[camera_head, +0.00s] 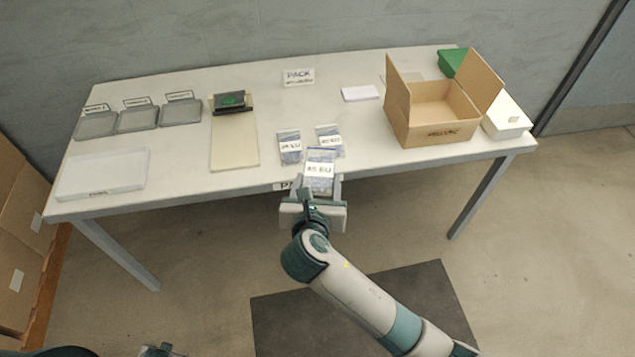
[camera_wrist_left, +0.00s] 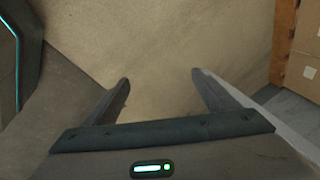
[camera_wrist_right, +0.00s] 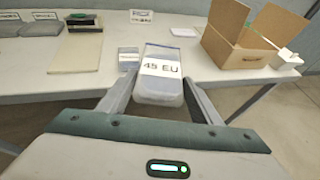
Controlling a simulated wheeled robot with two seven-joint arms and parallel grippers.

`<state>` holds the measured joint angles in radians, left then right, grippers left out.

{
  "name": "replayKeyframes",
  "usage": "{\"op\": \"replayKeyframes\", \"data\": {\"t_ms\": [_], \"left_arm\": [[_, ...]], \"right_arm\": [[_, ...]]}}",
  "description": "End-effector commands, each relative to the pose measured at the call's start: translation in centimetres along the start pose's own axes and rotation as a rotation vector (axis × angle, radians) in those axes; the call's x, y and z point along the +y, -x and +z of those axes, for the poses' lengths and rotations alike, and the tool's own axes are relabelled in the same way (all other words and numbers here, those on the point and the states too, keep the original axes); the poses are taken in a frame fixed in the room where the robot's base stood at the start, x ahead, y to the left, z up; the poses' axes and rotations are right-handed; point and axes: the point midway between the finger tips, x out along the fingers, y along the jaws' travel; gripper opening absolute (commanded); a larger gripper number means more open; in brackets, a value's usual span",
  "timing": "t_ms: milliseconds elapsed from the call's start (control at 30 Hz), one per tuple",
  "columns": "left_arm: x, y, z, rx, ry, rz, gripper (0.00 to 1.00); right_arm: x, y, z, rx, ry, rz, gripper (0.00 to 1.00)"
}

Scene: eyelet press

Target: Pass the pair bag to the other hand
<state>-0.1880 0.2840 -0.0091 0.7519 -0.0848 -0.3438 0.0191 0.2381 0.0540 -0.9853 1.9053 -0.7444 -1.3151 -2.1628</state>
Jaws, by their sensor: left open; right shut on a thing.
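The pair bag (camera_head: 319,171) is a small clear bag with a white label; the label reads 45 EU in the right wrist view (camera_wrist_right: 160,68). My right gripper (camera_head: 319,184) is shut on the bag's near end and holds it at the table's front edge. Its fingers (camera_wrist_right: 158,95) lie on both sides of the bag. My left gripper (camera_wrist_left: 160,85) is open and empty, over bare floor in the left wrist view. Only a small part of the left arm shows at the bottom of the head view.
Two more labelled bags (camera_head: 290,148) (camera_head: 328,139) lie on the white table (camera_head: 275,105) just behind the held one. An open carton (camera_head: 432,130) stands to the right. A press board (camera_head: 234,145), grey trays (camera_head: 138,119) and a white tray (camera_head: 103,174) are to the left.

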Motion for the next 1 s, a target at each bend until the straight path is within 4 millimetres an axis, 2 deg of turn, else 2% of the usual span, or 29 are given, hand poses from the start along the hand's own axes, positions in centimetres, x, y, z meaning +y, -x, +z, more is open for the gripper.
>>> {"op": "replayKeyframes", "data": {"t_ms": [33, 400, 600, 800, 1000], "left_arm": [[2.3, 0.1, 1.1, -0.009, -0.005, 0.027, 0.80], [17.1, 2.0, 8.3, -0.058, -0.035, 0.198, 0.80], [23.3, 3.7, 11.2, -0.077, -0.045, 0.271, 0.80], [26.3, 4.7, 12.7, -0.086, -0.050, 0.306, 0.80], [26.8, 4.9, 12.9, -0.087, -0.051, 0.312, 0.80]], "right_arm": [[0.0, 0.0, 0.1, -0.001, 0.000, 0.000, 0.33], [0.0, 0.0, 0.1, -0.001, 0.000, 0.000, 0.33], [0.0, 0.0, 0.1, -0.001, 0.000, 0.000, 0.33], [0.0, 0.0, 0.1, -0.001, 0.000, 0.000, 0.33], [0.0, 0.0, 0.1, -0.001, 0.000, 0.000, 0.33]]}}
